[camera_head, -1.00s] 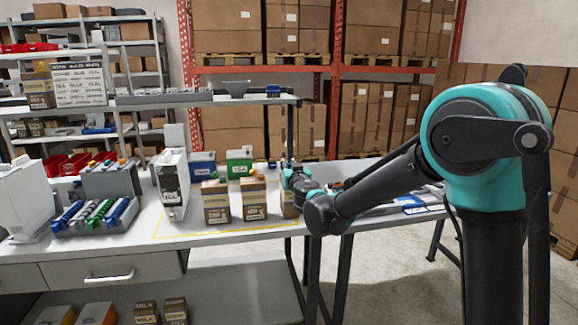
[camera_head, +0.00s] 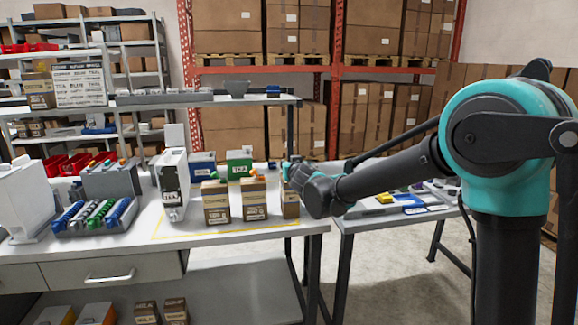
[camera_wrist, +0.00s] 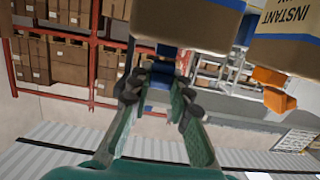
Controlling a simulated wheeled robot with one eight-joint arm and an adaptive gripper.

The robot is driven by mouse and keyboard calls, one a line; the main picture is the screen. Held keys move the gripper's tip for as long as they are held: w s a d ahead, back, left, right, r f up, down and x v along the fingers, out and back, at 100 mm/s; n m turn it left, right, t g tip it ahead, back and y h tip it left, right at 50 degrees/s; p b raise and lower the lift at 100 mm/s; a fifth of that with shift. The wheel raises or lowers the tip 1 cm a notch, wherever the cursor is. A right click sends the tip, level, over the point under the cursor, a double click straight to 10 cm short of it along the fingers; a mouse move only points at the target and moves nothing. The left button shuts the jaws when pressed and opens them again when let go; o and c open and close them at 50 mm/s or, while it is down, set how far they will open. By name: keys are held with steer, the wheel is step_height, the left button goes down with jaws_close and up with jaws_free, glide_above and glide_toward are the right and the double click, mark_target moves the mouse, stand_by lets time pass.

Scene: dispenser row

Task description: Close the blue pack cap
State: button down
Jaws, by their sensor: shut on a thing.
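The pack with the blue cap is the rightmost of the brown packs (camera_head: 290,205) on the near workbench. In the wrist view this pack (camera_wrist: 190,22) fills the top, with a blue band along its edge. The blue cap (camera_wrist: 160,73) sticks out from it toward me. My gripper (camera_wrist: 160,84) is shut on the blue cap, one finger at each side. In the head view my gripper (camera_head: 290,170) is at the pack's top, and my wrist hides the cap there. How far the cap is seated cannot be told.
Two packs with orange caps (camera_head: 215,200) (camera_head: 254,200) stand close on the left. The neighbour's orange cap (camera_wrist: 270,77) shows in the wrist view. Behind are a green box (camera_head: 239,163) and a blue box (camera_head: 202,165). A white dispenser (camera_head: 172,183) stands further left.

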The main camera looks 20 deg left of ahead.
steer(key=shift+w+a+g+h, duration=0.15)
steer(key=shift+g+h, duration=0.3)
steer(key=shift+g, duration=0.3)
steer(key=shift+w+a+g+h, duration=0.15)
steer(key=shift+g+h, duration=0.3)
steer(key=shift+g, duration=0.3)
steer(key=shift+d+g, duration=0.1)
steer(key=shift+g, duration=0.2)
steer(key=c, duration=1.4)
jaws_free()
steer(key=shift+o, duration=0.2)
steer(key=v, duration=1.2)
steer(key=shift+f, duration=0.1)
